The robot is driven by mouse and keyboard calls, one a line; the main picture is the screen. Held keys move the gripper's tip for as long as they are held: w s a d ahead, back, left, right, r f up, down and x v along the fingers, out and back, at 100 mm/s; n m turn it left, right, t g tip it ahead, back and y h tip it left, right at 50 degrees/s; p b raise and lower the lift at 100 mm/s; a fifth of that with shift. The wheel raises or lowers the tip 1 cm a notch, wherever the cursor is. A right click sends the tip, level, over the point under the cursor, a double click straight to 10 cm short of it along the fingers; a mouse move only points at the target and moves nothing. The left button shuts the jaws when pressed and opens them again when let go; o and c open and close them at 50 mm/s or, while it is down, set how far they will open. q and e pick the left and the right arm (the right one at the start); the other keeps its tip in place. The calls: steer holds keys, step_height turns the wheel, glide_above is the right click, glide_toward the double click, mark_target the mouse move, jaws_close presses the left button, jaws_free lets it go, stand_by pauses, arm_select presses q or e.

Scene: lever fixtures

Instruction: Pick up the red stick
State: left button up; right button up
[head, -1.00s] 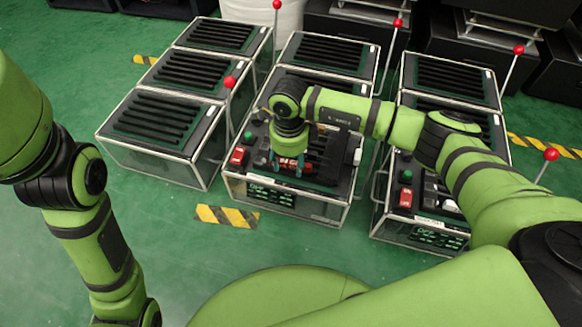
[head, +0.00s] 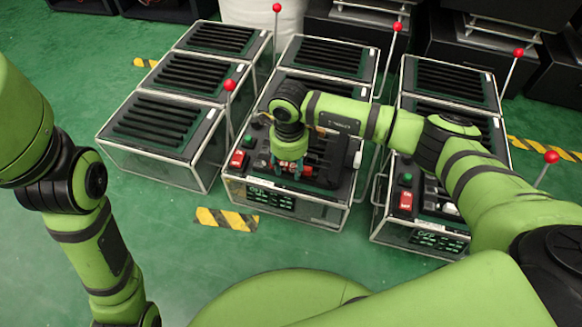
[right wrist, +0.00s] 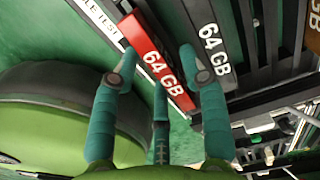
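The red stick (right wrist: 155,60), a flat bar with white "64 GB" lettering, lies on the middle machine. In the right wrist view it runs slantwise between the fingers of my right gripper (right wrist: 158,68). The fingers are spread apart, one on each side of the stick; I cannot tell whether they touch it. In the head view my right gripper (head: 286,172) points down over the front panel of the middle machine and covers most of the stick. My left arm shows at the left, but its gripper is out of view.
A grey "64 GB" stick (right wrist: 212,45) lies close beside the red one. The middle machine (head: 285,205) has a red switch (head: 237,158) to the left of the gripper. Machines with red-knobbed levers stand on both sides. The green floor (head: 170,245) in front is free.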

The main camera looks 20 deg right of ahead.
jaws_close()
steer(key=shift+r, duration=0.1)
